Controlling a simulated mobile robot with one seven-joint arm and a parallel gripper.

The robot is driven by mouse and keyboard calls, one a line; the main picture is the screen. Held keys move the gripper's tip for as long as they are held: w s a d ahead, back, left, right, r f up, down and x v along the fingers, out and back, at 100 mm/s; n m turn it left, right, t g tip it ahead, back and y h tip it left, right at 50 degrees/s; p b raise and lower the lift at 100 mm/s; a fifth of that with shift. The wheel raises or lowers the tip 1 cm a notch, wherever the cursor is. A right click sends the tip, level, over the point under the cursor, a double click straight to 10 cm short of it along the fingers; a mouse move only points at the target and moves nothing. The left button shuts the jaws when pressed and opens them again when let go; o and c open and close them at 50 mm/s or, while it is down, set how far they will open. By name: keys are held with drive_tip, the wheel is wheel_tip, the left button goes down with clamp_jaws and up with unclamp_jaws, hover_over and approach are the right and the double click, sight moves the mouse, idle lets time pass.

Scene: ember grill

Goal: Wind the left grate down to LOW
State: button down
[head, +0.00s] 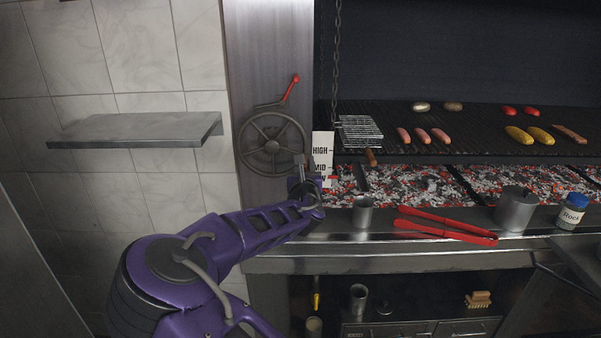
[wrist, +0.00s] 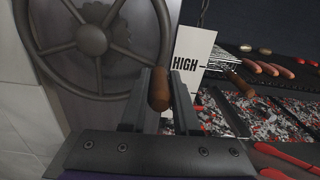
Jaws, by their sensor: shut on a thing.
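The spoked handwheel (head: 271,146) is on the steel post left of the grill, and fills the upper left of the wrist view (wrist: 92,40). My gripper (head: 301,172) is at the wheel's lower right. In the wrist view its jaws are shut on the brown wheel handle (wrist: 159,90). The white height scale (head: 322,146) stands just right of it, marked HIGH and MID, with the lowest word partly covered by my gripper. A small red mark shows low on the scale. The dark left grate (head: 385,112) lies above the glowing coals. A red-tipped lever (head: 290,87) points up right above the wheel.
A wire basket with a wooden handle (head: 371,157) and sausages (head: 422,135) lie on the grate. A wall shelf (head: 135,130) is at left.

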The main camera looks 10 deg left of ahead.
sight(306, 140)
drive_tip(key=r+n, duration=0.3)
drive_tip(key=shift+d+b, duration=0.2)
drive_tip(key=shift+b, duration=0.1)
drive_tip(key=shift+a+r+n, duration=0.1)
drive_tip(key=shift+r+n, duration=0.9)
drive_tip(key=shift+n, duration=0.2)
drive_tip(key=c, duration=0.7)
unclamp_jaws()
drive_tip(key=shift+w+f, duration=0.1)
drive_tip(key=shift+o, duration=0.2)
drive_tip(key=shift+s+f, duration=0.1)
drive_tip(key=shift+s, duration=0.2)
drive_tip(key=s+d, duration=0.1)
drive_tip(key=s, duration=1.5)
drive_tip(key=shift+s+d+b, duration=0.3)
drive_tip(key=shift+s+b, duration=0.1)
